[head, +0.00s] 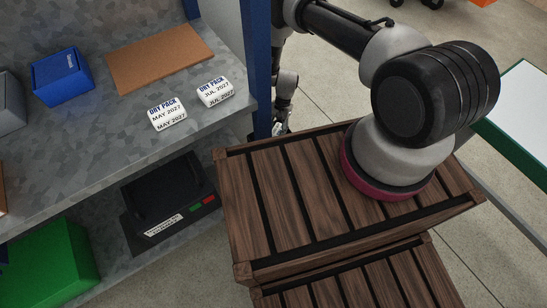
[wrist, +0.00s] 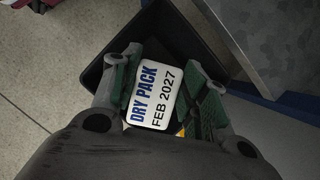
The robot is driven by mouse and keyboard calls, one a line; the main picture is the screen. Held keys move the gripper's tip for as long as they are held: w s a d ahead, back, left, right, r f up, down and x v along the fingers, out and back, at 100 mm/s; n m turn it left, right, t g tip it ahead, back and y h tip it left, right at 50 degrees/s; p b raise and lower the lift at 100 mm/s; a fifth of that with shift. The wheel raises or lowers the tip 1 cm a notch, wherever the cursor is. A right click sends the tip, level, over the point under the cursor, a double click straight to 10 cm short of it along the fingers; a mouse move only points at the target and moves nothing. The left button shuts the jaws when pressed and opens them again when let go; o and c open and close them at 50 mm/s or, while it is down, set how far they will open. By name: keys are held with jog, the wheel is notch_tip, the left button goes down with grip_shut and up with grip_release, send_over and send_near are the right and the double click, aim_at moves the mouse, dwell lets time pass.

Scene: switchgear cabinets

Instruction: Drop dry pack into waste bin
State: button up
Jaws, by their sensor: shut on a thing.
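A white dry pack (wrist: 154,95) marked FEB 2027 is between the green-padded fingers of my gripper (wrist: 163,88), which is shut on it. The black waste bin (wrist: 186,32) shows behind and below the pack in the wrist view; the pack and fingers are over its opening and hide much of its inside. In the head view my gripper (head: 281,128) hangs low beyond the wooden crate, partly hidden by the blue post and the crate. Two more white dry packs, MAY 2027 (head: 167,114) and JUL 2027 (head: 214,92), lie on the grey shelf.
The grey shelf (head: 105,118) also bears a blue box (head: 62,77) and a brown board (head: 160,58). A blue post (head: 257,60) stands beside my arm. A black device (head: 168,200) and a green box (head: 55,265) are lower down. Slatted wooden crates (head: 300,205) stand in front.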

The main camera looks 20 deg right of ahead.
jog(key=shift+f, duration=0.4)
jog(key=o, duration=1.1)
jog(key=shift+r, duration=0.1)
jog(key=v, duration=1.1)
jog(key=shift+w+r, duration=0.2)
jog(key=shift+r, duration=0.15)
jog(key=shift+d, duration=0.15)
